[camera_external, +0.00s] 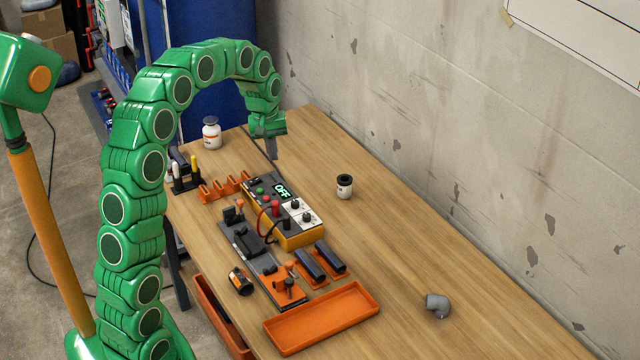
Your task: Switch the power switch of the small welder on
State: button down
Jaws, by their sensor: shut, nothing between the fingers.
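The small welder (297,241) is a yellow and dark box on the wooden table, with knobs and coloured buttons on top. Its lit display (282,190) reads OFF. Red and green buttons sit on the panel left of the display; which control is the power switch is too small to tell. My gripper (272,155) points down above the far end of the welder, shut and empty. It appears apart from the panel, though the exact gap cannot be told from this view.
An orange rack (224,188) stands left of the welder. A dark clamp fixture (247,240) lies alongside it. An orange tray (322,318) is at the near edge. A small jar (344,187) and a grey elbow pipe (437,305) are to the right, with clear table between them.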

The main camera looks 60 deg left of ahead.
aim_at(258, 179)
jog(key=w+a+f+n, duration=0.1)
jog(key=a+f+n, duration=0.2)
jog(key=a, duration=0.6)
jog(key=a+f+n, duration=0.2)
jog(key=a+f, duration=0.1)
jog(key=a, duration=0.7)
jog(key=shift+t+y, duration=0.3)
jog(key=shift+y, duration=0.1)
jog(key=f, duration=0.4)
jog(key=w+f, duration=0.1)
jog(key=f, duration=0.4)
jog(key=w+f, duration=0.1)
jog(key=f, duration=0.4)
jog(key=shift+d, duration=0.25)
jog(key=shift+f, duration=0.1)
